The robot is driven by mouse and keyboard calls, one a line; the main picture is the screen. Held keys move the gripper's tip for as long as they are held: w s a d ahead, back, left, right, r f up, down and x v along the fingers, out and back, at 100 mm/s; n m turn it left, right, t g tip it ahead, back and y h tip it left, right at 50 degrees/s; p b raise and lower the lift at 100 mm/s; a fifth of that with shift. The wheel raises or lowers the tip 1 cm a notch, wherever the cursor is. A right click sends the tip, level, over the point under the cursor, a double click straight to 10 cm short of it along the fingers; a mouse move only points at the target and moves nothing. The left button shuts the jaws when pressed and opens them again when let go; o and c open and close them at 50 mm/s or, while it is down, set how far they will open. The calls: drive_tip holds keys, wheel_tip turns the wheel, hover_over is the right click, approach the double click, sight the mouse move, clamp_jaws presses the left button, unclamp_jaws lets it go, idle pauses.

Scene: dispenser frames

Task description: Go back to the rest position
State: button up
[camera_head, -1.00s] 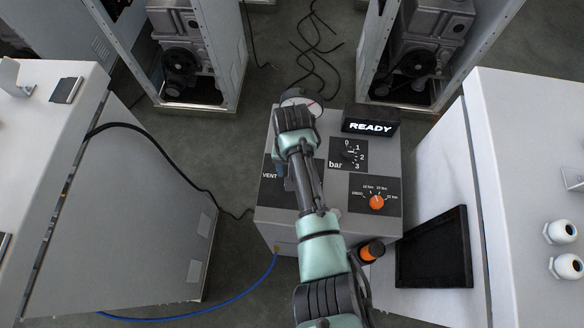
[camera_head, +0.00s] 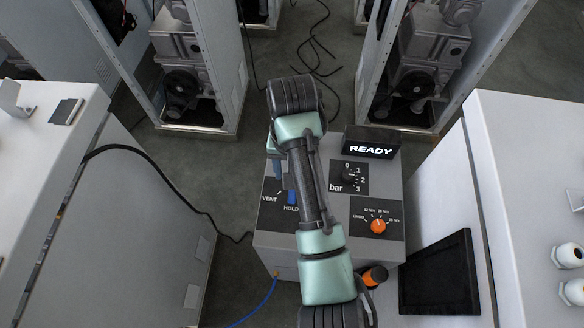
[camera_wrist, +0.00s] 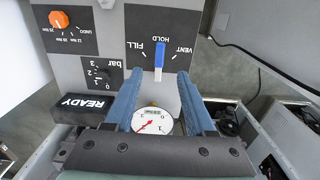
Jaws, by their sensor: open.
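My gripper (camera_wrist: 157,82) is open and empty in the wrist view, its two blue fingers apart over the grey dispenser box. In the head view one blue finger (camera_head: 276,170) shows left of my arm; the rest is hidden behind it. The grey box (camera_head: 272,243) carries a blue lever (camera_wrist: 159,61), which lies in line with the HOLD label between VENT and FILL. The lever also shows partly in the head view (camera_head: 292,196). A round gauge (camera_wrist: 153,122) with a red needle appears between the fingers; my arm hides it in the head view.
A READY display (camera_head: 371,148), a bar knob (camera_head: 348,175) and an orange knob (camera_head: 378,226) are on the box. White cabinets stand left (camera_head: 150,230) and right (camera_head: 525,150). Open frames with machinery (camera_head: 185,85) are behind. A black screen (camera_head: 438,275) is at right.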

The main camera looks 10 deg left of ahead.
drive_tip(key=shift+r, duration=0.4)
